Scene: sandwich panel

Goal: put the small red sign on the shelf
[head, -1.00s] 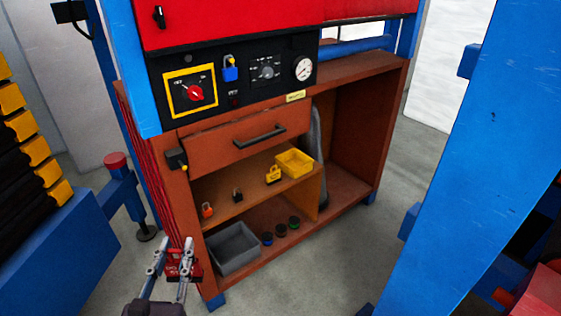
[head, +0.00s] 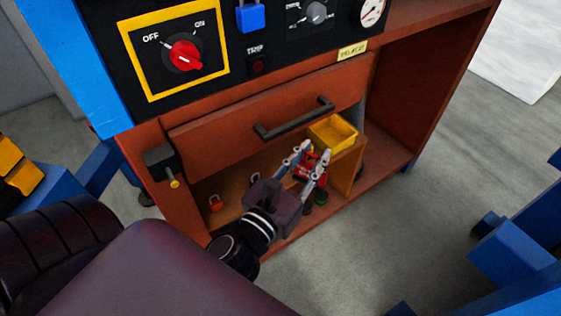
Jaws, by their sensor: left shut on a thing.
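My left gripper (head: 309,167) is shut on the small red sign (head: 308,171), which shows between its two fingers. The gripper reaches in at the front of the shelf (head: 233,206), below the drawer and just in front of the yellow bin. I cannot tell whether the sign touches the shelf board. My wrist and forearm hide the middle of the shelf and most of the space below it. My right gripper is not in view.
A yellow bin (head: 333,132) stands at the shelf's right end. An orange padlock (head: 215,203) and a dark padlock (head: 255,178) are on the shelf's left part. The drawer handle (head: 294,119) juts out above. A dark round item (head: 321,197) lies below the shelf.

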